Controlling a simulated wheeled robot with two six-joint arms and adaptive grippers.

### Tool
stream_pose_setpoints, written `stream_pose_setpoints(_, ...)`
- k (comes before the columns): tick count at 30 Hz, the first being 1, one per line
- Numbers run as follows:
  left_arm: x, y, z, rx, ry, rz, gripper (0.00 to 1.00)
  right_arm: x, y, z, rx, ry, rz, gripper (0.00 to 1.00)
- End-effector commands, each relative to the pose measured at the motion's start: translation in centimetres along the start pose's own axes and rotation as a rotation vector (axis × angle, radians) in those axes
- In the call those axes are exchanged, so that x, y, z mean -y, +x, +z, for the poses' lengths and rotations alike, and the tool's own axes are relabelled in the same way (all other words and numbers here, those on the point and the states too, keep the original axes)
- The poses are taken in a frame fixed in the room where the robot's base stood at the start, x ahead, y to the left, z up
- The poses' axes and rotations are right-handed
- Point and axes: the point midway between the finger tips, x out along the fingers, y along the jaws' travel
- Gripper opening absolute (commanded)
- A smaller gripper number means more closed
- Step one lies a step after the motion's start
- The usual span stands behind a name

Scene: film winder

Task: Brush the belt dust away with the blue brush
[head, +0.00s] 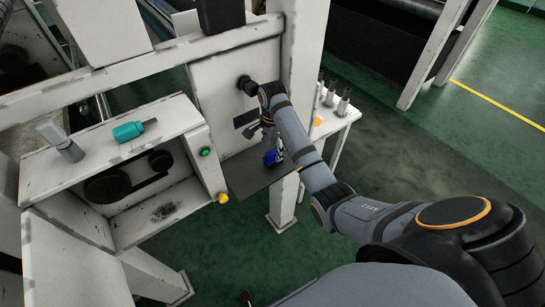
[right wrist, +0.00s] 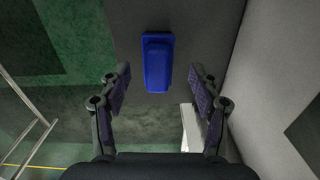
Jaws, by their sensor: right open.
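The blue brush (head: 270,157) lies on a dark shelf (head: 252,180) fixed to the white machine frame. In the right wrist view the brush (right wrist: 157,63) lies ahead of the fingers, roughly centred between them. My right gripper (right wrist: 160,85) is open and empty, its two fingers apart on either side of the brush's line. In the head view my right gripper (head: 272,140) is just above the brush and partly hides it. A dark patch of dust (head: 164,211) lies on the floor of the open belt housing (head: 125,225), below the belt and pulleys (head: 128,180). My left gripper is not seen.
A white post (head: 290,200) stands close to the shelf. Several bottles stand on a side table (head: 335,122).

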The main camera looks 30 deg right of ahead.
Motion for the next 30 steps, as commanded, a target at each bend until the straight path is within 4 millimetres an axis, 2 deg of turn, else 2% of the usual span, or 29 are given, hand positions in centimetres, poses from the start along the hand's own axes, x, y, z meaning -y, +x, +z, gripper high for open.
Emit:
stream_pose_setpoints(1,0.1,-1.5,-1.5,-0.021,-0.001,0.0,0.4,-0.1,0.2,-0.1,0.001,0.001,0.007,0.63)
stream_pose_setpoints(3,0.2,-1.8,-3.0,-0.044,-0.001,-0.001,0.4,0.0,1.6,-0.1,0.001,0.0,0.005,0.63)
stream_pose_setpoints(5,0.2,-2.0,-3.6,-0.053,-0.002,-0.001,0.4,0.0,2.5,-0.1,0.001,0.0,0.003,0.63)
stream_pose_setpoints(8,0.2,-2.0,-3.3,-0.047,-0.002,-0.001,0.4,0.0,3.3,-0.1,0.0,0.0,0.002,0.63)
stream_pose_setpoints(14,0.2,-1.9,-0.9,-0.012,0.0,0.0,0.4,0.1,3.5,-0.1,0.0,0.0,0.0,0.62)
stream_pose_setpoints(19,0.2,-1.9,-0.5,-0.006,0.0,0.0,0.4,0.1,3.5,-0.1,0.0,0.0,0.0,0.39)
stream_pose_setpoints(27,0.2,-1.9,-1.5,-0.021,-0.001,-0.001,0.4,0.1,3.4,-0.1,0.0,-0.001,0.0,0.03)
stream_pose_setpoints(30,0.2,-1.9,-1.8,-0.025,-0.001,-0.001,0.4,0.1,3.4,-0.1,0.0,-0.001,0.0,0.03)
